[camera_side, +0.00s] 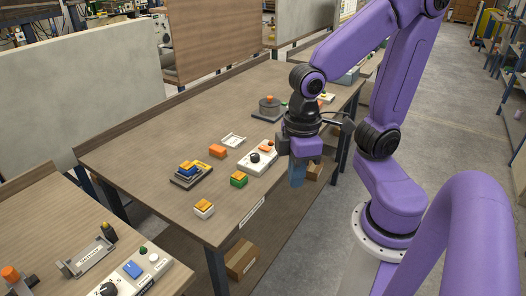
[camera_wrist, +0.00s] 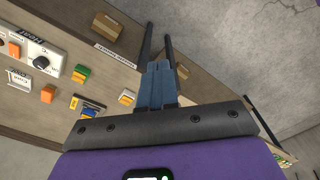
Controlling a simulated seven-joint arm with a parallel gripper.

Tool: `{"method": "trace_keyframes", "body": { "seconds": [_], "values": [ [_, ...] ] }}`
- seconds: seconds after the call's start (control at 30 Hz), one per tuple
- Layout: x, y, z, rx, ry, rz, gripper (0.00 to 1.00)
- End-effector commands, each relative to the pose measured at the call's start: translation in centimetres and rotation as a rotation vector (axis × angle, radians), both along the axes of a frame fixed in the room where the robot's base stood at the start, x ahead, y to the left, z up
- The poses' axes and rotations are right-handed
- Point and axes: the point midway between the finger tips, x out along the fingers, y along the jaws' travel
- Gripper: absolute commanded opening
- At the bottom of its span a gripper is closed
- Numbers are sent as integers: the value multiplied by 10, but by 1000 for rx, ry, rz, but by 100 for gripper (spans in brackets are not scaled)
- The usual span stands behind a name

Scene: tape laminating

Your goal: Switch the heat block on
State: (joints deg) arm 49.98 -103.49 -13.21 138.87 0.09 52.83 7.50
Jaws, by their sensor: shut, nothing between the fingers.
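A white box with a black dial (camera_side: 254,157) and an orange piece (camera_side: 266,146) sits on the wooden table, near its front edge. In the wrist view the same white box (camera_wrist: 38,51) is at the upper left, and a label starting "Heat" shows beside the dial. I cannot tell whether it is on or off. My gripper (camera_side: 297,183) is to the right of the box in the side view, apart from it and out past the table's front edge. Its blue fingers (camera_wrist: 157,85) are together and empty in the wrist view.
A second table (camera_side: 50,223) at front left bears another control box (camera_side: 133,270).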

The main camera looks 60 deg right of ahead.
Motion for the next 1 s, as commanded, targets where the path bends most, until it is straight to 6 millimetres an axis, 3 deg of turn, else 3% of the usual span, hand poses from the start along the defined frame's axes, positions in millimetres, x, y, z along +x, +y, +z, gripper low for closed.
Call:
{"method": "trace_keyframes", "body": {
  "seconds": [0.23, 0.47, 0.77, 1.0],
  "values": [
    [59, -8, 4, -2, 7, -402, 0],
    [111, -31, 5, -1, 12, -763, 0],
    [172, -81, 2, -2, 20, -1236, 0],
    [210, -137, -2, 1, 24, -1612, 0]
  ]
}}
